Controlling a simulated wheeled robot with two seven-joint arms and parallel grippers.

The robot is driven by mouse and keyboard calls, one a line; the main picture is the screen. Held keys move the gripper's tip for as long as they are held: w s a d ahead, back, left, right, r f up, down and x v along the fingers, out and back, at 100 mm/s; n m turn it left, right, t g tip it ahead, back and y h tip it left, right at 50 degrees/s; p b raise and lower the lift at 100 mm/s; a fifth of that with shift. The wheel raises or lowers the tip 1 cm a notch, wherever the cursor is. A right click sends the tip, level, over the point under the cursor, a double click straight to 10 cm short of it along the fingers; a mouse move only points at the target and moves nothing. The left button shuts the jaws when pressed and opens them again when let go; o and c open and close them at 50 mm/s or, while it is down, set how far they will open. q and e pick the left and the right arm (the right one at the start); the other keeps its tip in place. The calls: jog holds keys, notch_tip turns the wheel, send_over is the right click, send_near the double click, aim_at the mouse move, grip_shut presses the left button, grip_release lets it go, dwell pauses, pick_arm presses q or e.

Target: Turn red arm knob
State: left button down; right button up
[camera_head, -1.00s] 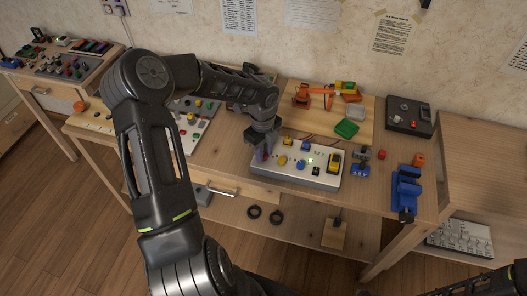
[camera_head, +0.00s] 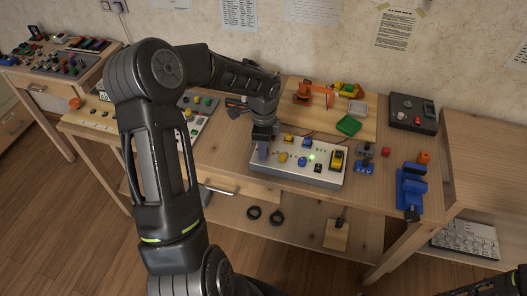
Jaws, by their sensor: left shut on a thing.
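A light-grey control panel (camera_head: 283,172) lies near the front edge of the middle table, with blue and yellow knobs, a lit green lamp (camera_head: 312,157) and a yellow switch (camera_head: 336,159). My left gripper (camera_head: 262,151) points down over the panel's left end, shut on a small knob there. The fingers hide most of that knob; only a purplish patch shows, and I cannot make out its red colour. An orange-red model arm (camera_head: 308,94) stands on a wooden board (camera_head: 350,135) behind the panel. My right gripper is out of view.
A green block (camera_head: 348,125) lies on the board. A dark box (camera_head: 412,114) stands to its right, and a blue vise (camera_head: 410,189) at the table's right end. Another button panel (camera_head: 187,127) is left, partly behind my left arm.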

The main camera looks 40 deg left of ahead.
pick_arm(q)
jog(key=n+b, duration=0.2)
jog(key=n, duration=0.3)
jog(key=shift+w, duration=0.1)
dwell(0.3)
jog(key=c, duration=1.2)
grip_release()
notch_tip(320, 180, up, 8)
jog(key=shift+d+f+b, duration=0.1)
jog(key=shift+b, duration=0.45)
